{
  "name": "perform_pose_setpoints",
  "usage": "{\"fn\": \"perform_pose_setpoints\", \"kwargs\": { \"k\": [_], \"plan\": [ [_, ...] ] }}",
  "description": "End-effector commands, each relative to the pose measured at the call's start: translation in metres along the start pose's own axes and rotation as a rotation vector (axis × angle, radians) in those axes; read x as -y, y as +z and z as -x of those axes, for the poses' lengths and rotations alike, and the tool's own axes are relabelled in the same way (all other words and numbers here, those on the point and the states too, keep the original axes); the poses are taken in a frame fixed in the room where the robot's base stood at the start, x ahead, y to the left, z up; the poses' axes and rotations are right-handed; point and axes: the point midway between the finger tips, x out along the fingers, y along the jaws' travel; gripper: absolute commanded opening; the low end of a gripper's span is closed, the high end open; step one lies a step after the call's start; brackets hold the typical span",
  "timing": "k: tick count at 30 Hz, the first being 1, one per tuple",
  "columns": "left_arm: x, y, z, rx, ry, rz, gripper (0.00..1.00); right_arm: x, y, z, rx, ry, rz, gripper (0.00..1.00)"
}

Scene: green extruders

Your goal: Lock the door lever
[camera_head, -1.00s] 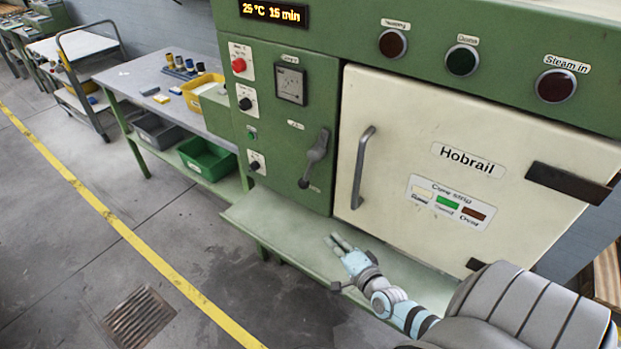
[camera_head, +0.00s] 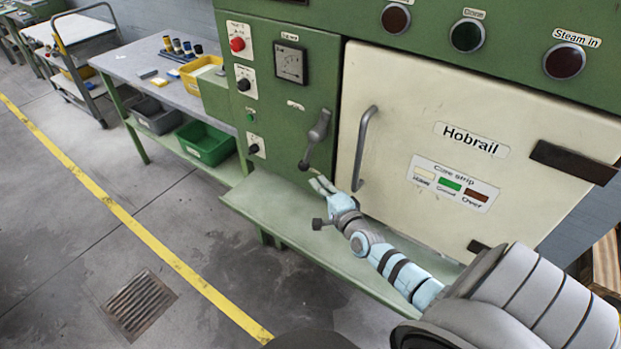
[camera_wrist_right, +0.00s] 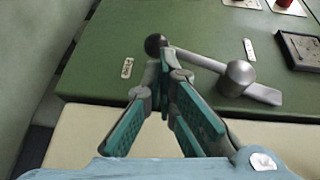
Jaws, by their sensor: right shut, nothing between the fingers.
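The grey door lever (camera_head: 318,132) is on the green panel just left of the cream door (camera_head: 400,110). It slants down and left from its round hub to a dark knob. The right wrist view shows the same lever (camera_wrist_right: 205,62) with its dark knob just beyond the fingers. My right gripper (camera_head: 318,184) is just below the knob in the head view. It is shut and empty, its fingertips (camera_wrist_right: 168,68) close to the knob; whether they touch it I cannot tell. The door looks closed. My left gripper is out of view.
The door's bar handle (camera_head: 361,150) stands out right of the lever, above my right gripper. A green ledge (camera_head: 285,215) runs below the panel. A side table (camera_head: 150,75) with a yellow bin (camera_head: 200,70) stands left. The floor in front is clear.

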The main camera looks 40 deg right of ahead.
Motion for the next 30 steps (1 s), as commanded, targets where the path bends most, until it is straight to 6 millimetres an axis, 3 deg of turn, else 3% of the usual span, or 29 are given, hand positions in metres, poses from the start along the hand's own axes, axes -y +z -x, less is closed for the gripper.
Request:
{"fn": "perform_pose_setpoints", "kwargs": {
  "k": [4, 10, 23, 30],
  "plan": [
    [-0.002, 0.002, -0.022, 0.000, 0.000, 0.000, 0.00, -0.005, 0.000, -0.031, -0.001, -0.002, 0.000, 0.00],
    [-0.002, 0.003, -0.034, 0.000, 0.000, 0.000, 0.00, -0.004, 0.000, -0.054, -0.001, -0.001, 0.000, 0.00],
    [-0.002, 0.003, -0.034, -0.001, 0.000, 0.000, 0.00, -0.001, 0.000, -0.057, 0.000, -0.001, 0.000, 0.00],
    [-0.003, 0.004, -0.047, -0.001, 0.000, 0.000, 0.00, -0.005, -0.005, -0.058, -0.011, -0.033, -0.018, 0.00]
  ]
}}
